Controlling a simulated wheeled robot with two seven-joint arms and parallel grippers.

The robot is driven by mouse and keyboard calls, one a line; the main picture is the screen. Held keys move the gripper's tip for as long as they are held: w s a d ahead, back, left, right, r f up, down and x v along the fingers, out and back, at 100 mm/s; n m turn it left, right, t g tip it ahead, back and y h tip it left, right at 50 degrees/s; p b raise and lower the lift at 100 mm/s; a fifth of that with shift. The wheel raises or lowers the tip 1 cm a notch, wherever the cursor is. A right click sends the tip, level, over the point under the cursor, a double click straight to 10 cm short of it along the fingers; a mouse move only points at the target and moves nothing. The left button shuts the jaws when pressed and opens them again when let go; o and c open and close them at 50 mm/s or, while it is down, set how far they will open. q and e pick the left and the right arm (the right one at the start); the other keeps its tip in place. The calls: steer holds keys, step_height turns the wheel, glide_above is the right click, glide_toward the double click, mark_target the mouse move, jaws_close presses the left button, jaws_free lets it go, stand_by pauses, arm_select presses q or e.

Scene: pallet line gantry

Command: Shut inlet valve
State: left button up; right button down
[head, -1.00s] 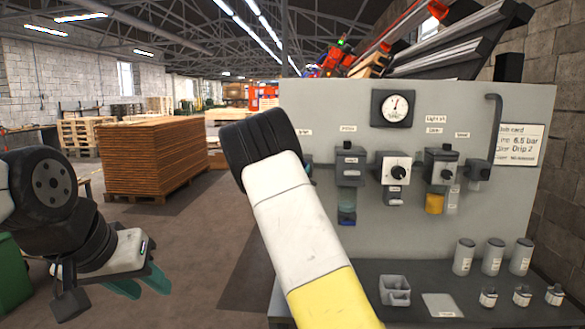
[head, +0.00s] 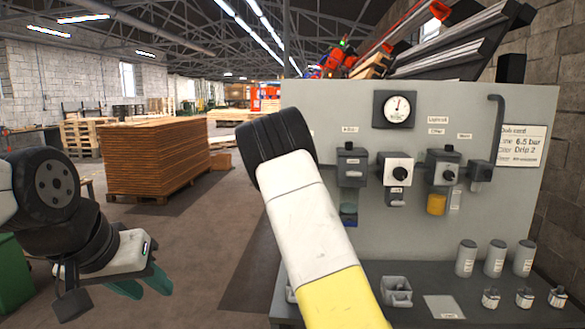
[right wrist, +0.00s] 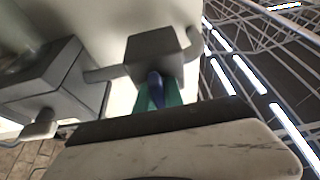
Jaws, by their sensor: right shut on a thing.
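The inlet valve shows in the right wrist view as a dark grey block (right wrist: 155,47) with a blue handle (right wrist: 155,88) on its front and a pipe joining it at the left. My right gripper (right wrist: 157,94) has its green fingers shut on the blue handle, one finger on each side. In the head view my right forearm hides this valve and the right gripper. My left gripper (head: 141,284) hangs at the lower left of the head view, its teal fingers apart and empty, away from the panel.
The grey panel (head: 450,230) carries a round gauge (head: 398,109), a regulator with a black knob (head: 397,170) and a yellow-bowled unit (head: 437,204). Several grey canisters (head: 466,258) and small bottles stand on the shelf below. Stacked boards (head: 150,160) stand at left; floor between is clear.

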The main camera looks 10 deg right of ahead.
steer(key=c, duration=1.5)
jaws_free()
steer(key=shift+o, duration=0.2)
steer(key=v, duration=0.8)
